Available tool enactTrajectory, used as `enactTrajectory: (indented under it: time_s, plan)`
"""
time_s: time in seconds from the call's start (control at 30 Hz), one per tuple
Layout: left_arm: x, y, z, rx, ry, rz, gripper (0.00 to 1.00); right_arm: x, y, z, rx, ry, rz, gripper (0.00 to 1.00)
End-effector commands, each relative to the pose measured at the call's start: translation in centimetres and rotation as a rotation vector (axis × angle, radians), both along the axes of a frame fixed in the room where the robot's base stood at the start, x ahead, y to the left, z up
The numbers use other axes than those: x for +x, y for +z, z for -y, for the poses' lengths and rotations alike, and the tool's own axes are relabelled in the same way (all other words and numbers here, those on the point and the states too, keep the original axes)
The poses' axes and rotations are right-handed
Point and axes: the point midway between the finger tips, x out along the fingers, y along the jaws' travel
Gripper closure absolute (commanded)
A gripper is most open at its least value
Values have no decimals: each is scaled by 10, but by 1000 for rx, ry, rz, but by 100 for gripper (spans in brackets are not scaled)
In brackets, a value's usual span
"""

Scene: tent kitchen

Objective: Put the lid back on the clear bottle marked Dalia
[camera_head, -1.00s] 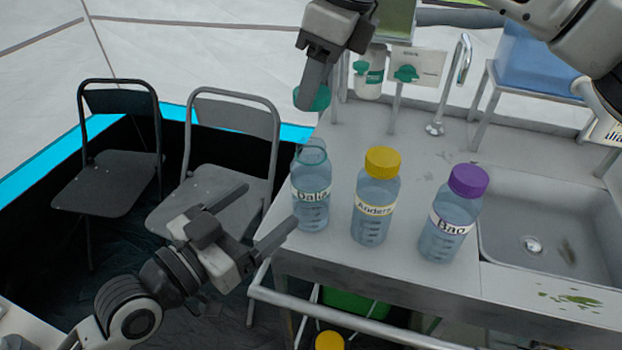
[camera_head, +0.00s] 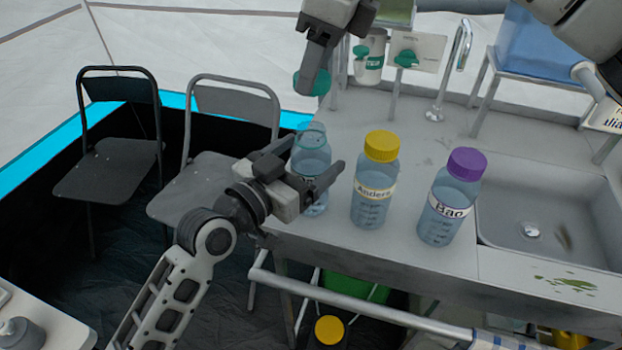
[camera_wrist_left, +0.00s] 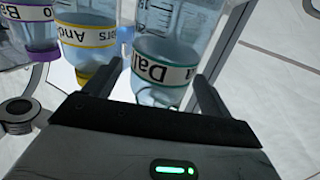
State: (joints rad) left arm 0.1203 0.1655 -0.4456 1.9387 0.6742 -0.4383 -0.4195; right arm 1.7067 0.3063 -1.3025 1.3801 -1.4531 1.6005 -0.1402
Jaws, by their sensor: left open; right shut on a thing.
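The clear bottle marked Dalia (camera_head: 312,150) stands upright and lidless at the left end of the counter. Its name label shows in the left wrist view (camera_wrist_left: 163,69), where the bottle looks upside down. My left gripper (camera_head: 313,163) is open, with its fingers on either side of the bottle's body; I cannot tell whether they touch it. My right gripper (camera_head: 309,88) is shut on a teal lid (camera_head: 323,83), held above and behind the bottle's open mouth, apart from it. Part of the Dalia label is hidden in the head view by my left gripper.
A yellow-capped Anders bottle (camera_head: 374,195) stands close right of Dalia, and a purple-capped Bao bottle (camera_head: 449,205) further right. Two folding chairs (camera_head: 110,170) stand left of the counter (camera_head: 400,260).

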Motion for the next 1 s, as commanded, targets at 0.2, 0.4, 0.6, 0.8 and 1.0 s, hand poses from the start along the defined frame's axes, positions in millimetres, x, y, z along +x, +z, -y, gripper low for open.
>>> enactTrajectory:
  time_s: [0.2, 0.4, 0.6, 0.8, 1.0]
  plan:
    - [8, 0, 8, 0, -1, 0, 17, 0, 0, 0, 0, 0, 0, 78]
    - [9, 0, 8, 1, -1, -1, 17, 0, 0, 0, 0, 0, 0, 78]
    - [9, 0, 8, 0, -1, 0, 56, 0, 0, 0, 0, 0, 0, 78]
    - [8, 0, 8, 0, -1, 0, 83, 0, -2, 0, 0, 0, 0, 78]
    - [8, 0, 8, 0, -1, 0, 83, 0, -26, 0, 1, 1, -3, 78]
